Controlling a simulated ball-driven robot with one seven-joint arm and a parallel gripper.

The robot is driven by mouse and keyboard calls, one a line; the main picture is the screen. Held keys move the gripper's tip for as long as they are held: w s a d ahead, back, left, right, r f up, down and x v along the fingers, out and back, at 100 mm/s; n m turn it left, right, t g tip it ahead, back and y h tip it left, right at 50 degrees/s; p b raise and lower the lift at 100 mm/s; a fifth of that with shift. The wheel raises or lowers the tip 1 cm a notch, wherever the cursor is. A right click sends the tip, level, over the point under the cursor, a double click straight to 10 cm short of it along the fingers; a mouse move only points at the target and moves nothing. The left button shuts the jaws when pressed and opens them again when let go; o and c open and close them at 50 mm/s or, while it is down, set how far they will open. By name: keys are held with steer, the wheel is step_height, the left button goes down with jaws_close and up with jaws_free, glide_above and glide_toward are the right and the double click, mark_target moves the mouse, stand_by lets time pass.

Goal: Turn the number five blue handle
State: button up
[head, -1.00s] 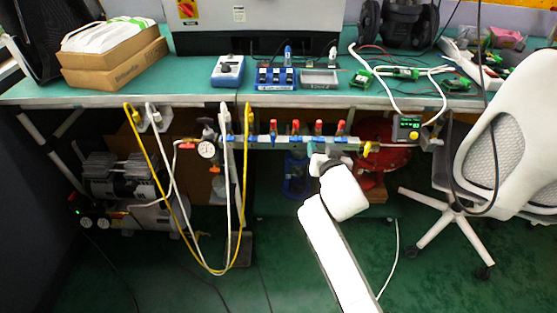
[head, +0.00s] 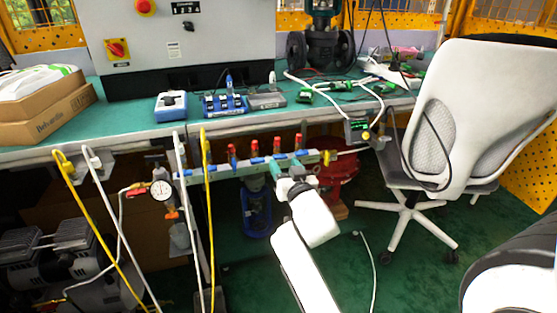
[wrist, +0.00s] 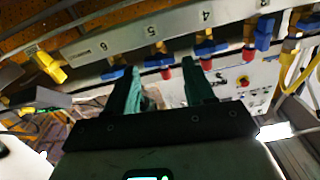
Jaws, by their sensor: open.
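The pale valve manifold (head: 222,169) runs along the bench's front edge, with red caps and small blue handles. In the wrist view its plate shows the numbers 6, 5 and 4. The number five blue handle (wrist: 157,48) is by the 5, above a red cap. My gripper (wrist: 156,68) is open, its green-padded fingers pointing at the manifold. The number five handle lies in the gap between the fingertips in the picture; contact is not clear. In the head view my gripper (head: 287,167) is at the right part of the manifold and partly hides it.
Neighbouring blue handles (wrist: 113,73) and (wrist: 206,47) sit on either side. Yellow and white hoses (head: 208,220) hang left of my arm. A pressure gauge (head: 161,190) is farther left. A white office chair (head: 470,110) stands at the right.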

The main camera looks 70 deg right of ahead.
mark_target(281, 159)
steer(key=shift+b+x, duration=0.35)
steer(key=shift+x, duration=2.05)
steer(key=shift+c, duration=0.4)
steer(key=c, duration=0.7)
steer(key=shift+n+p, duration=0.3)
steer(key=shift+n, duration=0.4)
steer(key=o, duration=0.8)
steer(key=shift+s, duration=0.1)
